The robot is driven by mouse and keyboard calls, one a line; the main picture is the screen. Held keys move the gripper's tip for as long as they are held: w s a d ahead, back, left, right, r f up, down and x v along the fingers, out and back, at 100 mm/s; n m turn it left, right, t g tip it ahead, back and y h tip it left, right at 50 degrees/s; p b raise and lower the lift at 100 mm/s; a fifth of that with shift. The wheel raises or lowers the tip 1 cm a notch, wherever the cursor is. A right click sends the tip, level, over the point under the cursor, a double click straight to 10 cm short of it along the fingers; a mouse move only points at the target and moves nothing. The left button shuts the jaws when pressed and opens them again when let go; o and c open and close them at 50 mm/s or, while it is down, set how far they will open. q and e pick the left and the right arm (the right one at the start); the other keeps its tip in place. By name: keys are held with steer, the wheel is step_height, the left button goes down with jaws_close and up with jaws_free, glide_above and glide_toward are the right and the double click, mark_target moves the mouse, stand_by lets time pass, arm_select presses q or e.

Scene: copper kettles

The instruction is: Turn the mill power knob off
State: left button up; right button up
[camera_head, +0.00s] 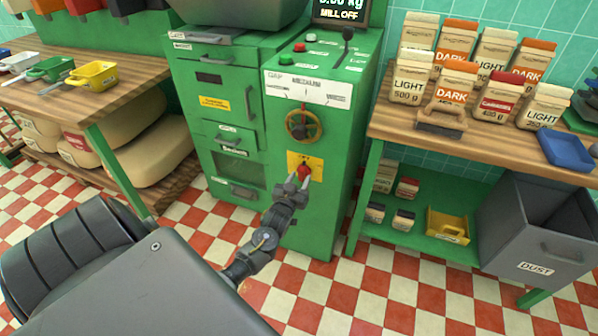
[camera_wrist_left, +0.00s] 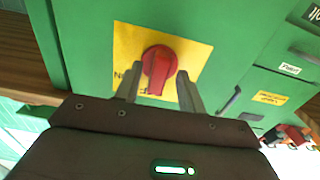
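The mill is a tall green cabinet (camera_head: 331,220). Its power knob (camera_head: 304,171) is red, on a yellow plate (camera_head: 318,166) low on the front face. The knob also shows in the left wrist view (camera_wrist_left: 159,66), its grip bar pointing toward my gripper. My left gripper (camera_head: 298,179) is at the knob, and in the left wrist view (camera_wrist_left: 157,84) its two fingers stand apart on either side of the bar's lower end. Gaps show beside the bar, so I see no firm grasp. The display (camera_head: 341,12) reads "MILL OFF". My right gripper is not in view.
A brass handwheel (camera_head: 304,125) sits above the knob. A green drawer unit (camera_head: 217,120) adjoins on the left. The right bench (camera_head: 400,118) bears coffee bags and a brush (camera_head: 441,117). A grey dust bin (camera_head: 535,230) stands at right. The checkered floor in front is clear.

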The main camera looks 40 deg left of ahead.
arm_select(q)
steer(key=shift+s+d, duration=0.1)
steer(key=shift+s, duration=0.1)
steer(key=p+v, duration=0.1)
steer(key=v, duration=0.9)
steer(key=shift+s, duration=0.15)
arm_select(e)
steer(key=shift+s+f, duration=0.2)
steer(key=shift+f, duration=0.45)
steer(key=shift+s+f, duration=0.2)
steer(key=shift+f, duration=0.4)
arm_select(q)
steer(key=shift+d, duration=0.1)
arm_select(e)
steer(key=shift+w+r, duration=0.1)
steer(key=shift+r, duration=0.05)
